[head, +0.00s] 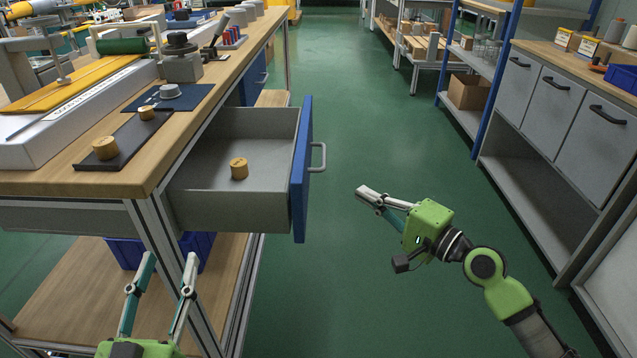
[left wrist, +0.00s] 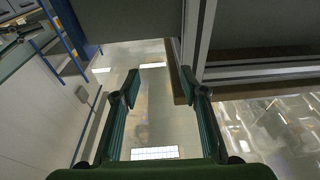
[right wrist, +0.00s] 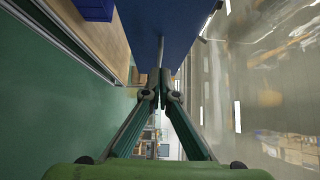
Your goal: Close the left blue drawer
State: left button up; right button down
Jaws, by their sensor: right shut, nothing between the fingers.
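The blue-fronted drawer (head: 302,180) stands pulled out from the left workbench, with a grey handle (head: 319,157) on its front. A small wooden cylinder (head: 239,168) lies inside the grey drawer box. My right gripper (head: 366,193) is shut and empty, to the right of the drawer front and apart from it in the head view. In the right wrist view the blue drawer front (right wrist: 172,20) lies just beyond its fingertips; whether they touch cannot be told. My left gripper (head: 170,258) is open and empty, low in front of the workbench and below the drawer.
The workbench top (head: 225,75) holds a dark strip (head: 120,143) with wooden knobs, a blue mat and a white-and-yellow fixture. A blue bin (head: 125,252) sits on its lower shelf. Grey cabinets (head: 560,100) line the right. The green floor between is clear.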

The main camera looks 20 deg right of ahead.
aim_at(308, 172)
pick_arm(q)
jog(key=shift+s+r+t+b, duration=0.15)
jog(key=shift+r+t, duration=0.2)
jog(key=shift+r, duration=0.2)
jog(key=shift+s+r+t+b, duration=0.15)
jog(key=shift+r+t, duration=0.2)
jog(key=shift+r, duration=0.2)
pick_arm(e)
jog(key=shift+w+a, duration=3.95)
jog(key=shift+w, duration=0.25)
pick_arm(q)
jog(key=shift+w, duration=0.1)
